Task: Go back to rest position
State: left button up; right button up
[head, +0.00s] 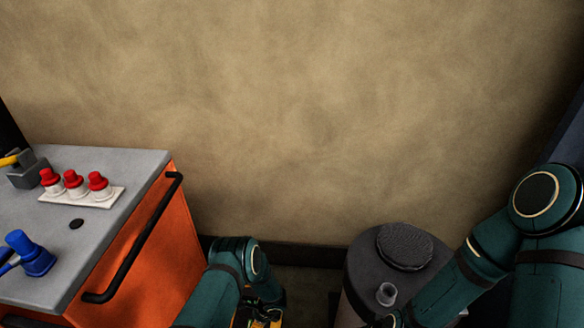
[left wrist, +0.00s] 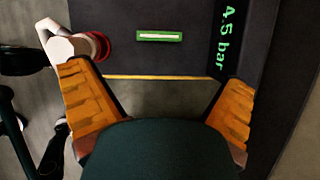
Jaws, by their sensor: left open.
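My left arm comes in at the bottom centre of the head view, and part of my left gripper (head: 266,317) shows at the lower edge, low beside the orange cabinet. In the left wrist view the two orange fingers of my left gripper (left wrist: 156,78) are spread wide with nothing between them. Beyond them is a dark panel (left wrist: 150,58) with a green-framed light bar and green text reading 4.5 bar. My right arm reaches in from the right towards the bottom edge; its gripper does not show.
An orange cabinet (head: 150,275) with a black handle stands at left. Its grey top holds red-capped white items (head: 75,183), a blue item (head: 32,256) and a grey holder (head: 27,172). A dark round-topped drum (head: 365,262) stands near my right arm. A wall closes the back.

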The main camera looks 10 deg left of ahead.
pick_arm(q)
jog(key=s+d+r+n+g+h, duration=0.1)
jog(key=s+d+r+n+h, duration=0.4)
jog(key=r, duration=0.3)
jog(key=s+d+r+n+g+h, duration=0.1)
jog(key=s+d+r+n+h, duration=0.25)
jog(key=d+r+n, duration=0.35)
jog(key=s+a+r+n+t, duration=0.1)
jog(key=s+r+n, duration=0.2)
jog(key=r, duration=0.3)
jog(key=s+a+r+n+t, duration=0.1)
jog(key=s+r+n+t, duration=0.1)
jog(key=r+n, duration=0.3)
notch_tip(320, 180, up, 3)
jog(key=shift+s+f, duration=0.2)
jog(key=shift+s, duration=0.35)
